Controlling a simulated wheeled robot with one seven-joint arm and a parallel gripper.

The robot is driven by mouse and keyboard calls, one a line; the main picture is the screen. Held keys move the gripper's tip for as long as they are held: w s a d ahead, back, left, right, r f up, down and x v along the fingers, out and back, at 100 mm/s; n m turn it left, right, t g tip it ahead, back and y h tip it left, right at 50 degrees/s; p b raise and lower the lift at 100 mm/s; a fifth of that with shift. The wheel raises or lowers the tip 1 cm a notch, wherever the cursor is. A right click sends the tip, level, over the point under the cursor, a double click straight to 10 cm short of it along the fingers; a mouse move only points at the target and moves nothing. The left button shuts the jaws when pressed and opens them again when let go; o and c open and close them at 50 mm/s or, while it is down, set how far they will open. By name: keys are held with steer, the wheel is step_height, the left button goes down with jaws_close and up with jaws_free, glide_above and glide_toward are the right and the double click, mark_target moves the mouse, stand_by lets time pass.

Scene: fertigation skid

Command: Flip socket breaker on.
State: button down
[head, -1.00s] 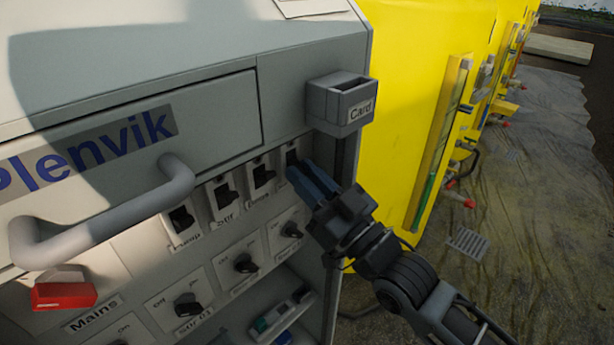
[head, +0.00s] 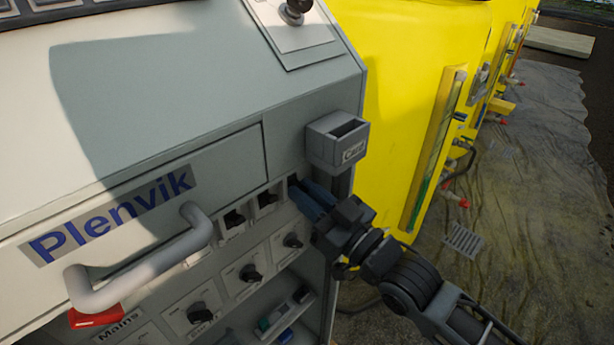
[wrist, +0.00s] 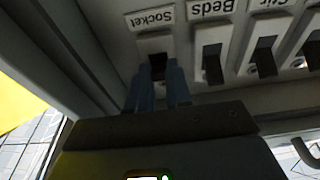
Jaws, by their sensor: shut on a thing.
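The socket breaker (wrist: 155,44) is a pale switch housing with a dark toggle, at the end of the breaker row. Its "Socket" label (wrist: 151,17) reads upside down in the wrist view. My gripper (wrist: 158,72) has its blue fingers at this breaker, shut on the dark toggle, which they mostly hide. I cannot tell the toggle's position. In the head view my gripper (head: 303,193) reaches in from the right and covers most of the socket breaker (head: 292,180).
The Beds breaker (wrist: 212,50) stands close beside my fingers. The grey card holder (head: 336,140) sticks out just above my gripper. A curved handle (head: 150,265), a red Mains switch (head: 97,316) and rotary knobs (head: 250,273) are on the panel. A yellow tank (head: 400,100) stands right.

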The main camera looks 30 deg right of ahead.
steer(key=r+g+p, duration=0.1)
steer(key=p, duration=0.2)
steer(key=r+g+p, duration=0.1)
steer(key=g+p, duration=0.1)
steer(key=p, duration=0.2)
steer(key=shift+h, duration=0.4)
steer(key=shift+g+p, duration=0.6)
steer(key=shift+p, duration=0.55)
steer(key=shift+g+h+p, duration=0.3)
steer(key=shift+g+p, duration=0.1)
steer(key=shift+g, duration=0.2)
steer(key=c, duration=1)
jaws_free()
steer(key=shift+c, duration=0.2)
steer(key=b+v, duration=0.1)
steer(key=v, duration=0.6)
steer(key=shift+s+b, duration=0.35)
steer(key=shift+d, duration=0.1)
